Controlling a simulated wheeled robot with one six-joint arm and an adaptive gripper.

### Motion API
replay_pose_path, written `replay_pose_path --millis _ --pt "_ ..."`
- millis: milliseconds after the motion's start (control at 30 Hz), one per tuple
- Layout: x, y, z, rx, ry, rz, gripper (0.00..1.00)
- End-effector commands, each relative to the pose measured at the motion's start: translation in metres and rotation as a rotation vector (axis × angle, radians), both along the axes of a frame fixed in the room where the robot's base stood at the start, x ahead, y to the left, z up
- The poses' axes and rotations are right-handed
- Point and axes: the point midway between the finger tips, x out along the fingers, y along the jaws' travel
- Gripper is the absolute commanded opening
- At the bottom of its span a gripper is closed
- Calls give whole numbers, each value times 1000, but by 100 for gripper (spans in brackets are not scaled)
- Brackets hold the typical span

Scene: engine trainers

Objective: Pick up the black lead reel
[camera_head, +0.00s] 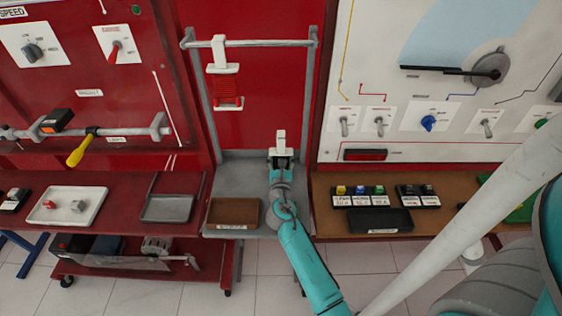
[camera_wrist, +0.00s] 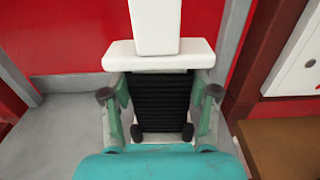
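The black lead reel (camera_wrist: 162,103) has a ribbed black winding and a white upper crosspiece with a white stem rising from it. In the wrist view it is centred and upright between the two fingers of my gripper (camera_wrist: 162,112). The fingers lie close against its left and right sides, and my gripper appears shut on it. In the head view the white top of the reel shows above my gripper (camera_head: 281,160), over the back of the grey shelf. I cannot tell whether the reel touches the shelf.
A red lead reel (camera_head: 226,88) hangs from the metal bar (camera_head: 262,43) behind. A brown tray (camera_head: 233,214) is left of my arm. Small labelled blocks (camera_head: 359,196) and a black tray (camera_head: 380,221) are on the brown bench at right. Panels flank the bay.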

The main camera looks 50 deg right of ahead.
Motion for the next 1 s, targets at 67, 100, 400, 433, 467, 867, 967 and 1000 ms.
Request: replay_pose_path --millis 67,100,400,433,467,867,967,1000 --pt "0 0 0 0 0 0 19" --pt "0 0 0 -1 -1 0 19" --pt "0 0 7 -1 -2 -1 19" --pt "0 0 11 0 -3 -1 19" --pt "0 0 15 -1 -3 -1 19" --pt "0 0 84 -2 -4 0 19" --pt "1 1 96 -2 -4 0 19" --pt "3 3 103 -2 -4 1 19"
